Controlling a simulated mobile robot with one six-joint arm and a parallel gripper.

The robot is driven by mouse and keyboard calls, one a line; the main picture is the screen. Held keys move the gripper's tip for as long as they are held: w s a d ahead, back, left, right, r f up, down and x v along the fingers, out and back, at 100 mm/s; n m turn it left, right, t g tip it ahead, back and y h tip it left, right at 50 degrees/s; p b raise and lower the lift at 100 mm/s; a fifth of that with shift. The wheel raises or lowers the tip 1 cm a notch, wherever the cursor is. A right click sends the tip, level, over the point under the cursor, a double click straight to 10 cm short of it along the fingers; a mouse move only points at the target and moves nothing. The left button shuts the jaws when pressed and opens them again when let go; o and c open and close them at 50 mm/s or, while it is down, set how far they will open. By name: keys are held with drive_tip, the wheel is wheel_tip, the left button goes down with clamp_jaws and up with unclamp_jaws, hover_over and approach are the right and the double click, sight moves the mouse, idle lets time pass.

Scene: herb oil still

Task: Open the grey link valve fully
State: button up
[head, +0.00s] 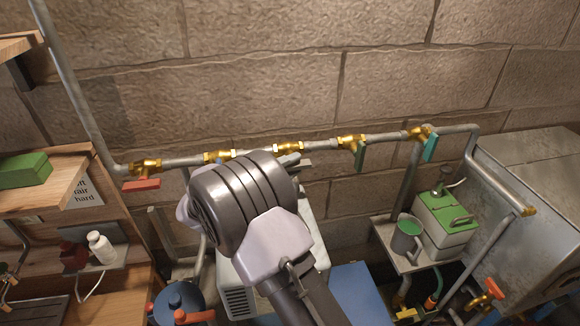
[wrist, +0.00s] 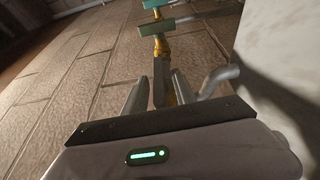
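The grey link valve's brass body (head: 288,147) sits on the wall pipe in the head view, just beyond my arm. In the wrist view a flat grey lever (wrist: 158,82) stands up between my two fingers, with brass (wrist: 171,92) beside it. My gripper (wrist: 158,88) is open, with one finger on each side of the lever. Narrow gaps seem to show on both sides, so I cannot confirm contact. My arm hides most of the gripper in the head view. The lever's angle to the pipe is hard to tell.
The same pipe carries a red-handled valve (head: 141,184) at left, and a green (head: 361,158) and a teal handle (head: 431,147) at right. A grey mug (head: 407,240) and green-topped container (head: 446,238) stand on a shelf. A pale panel (wrist: 285,65) is close at the wrist view's right.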

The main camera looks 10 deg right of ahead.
drive_tip(key=v, duration=1.7)
drive_tip(key=shift+s+a, duration=0.15)
drive_tip(key=shift+s, duration=0.05)
drive_tip(key=shift+a+f, duration=0.1)
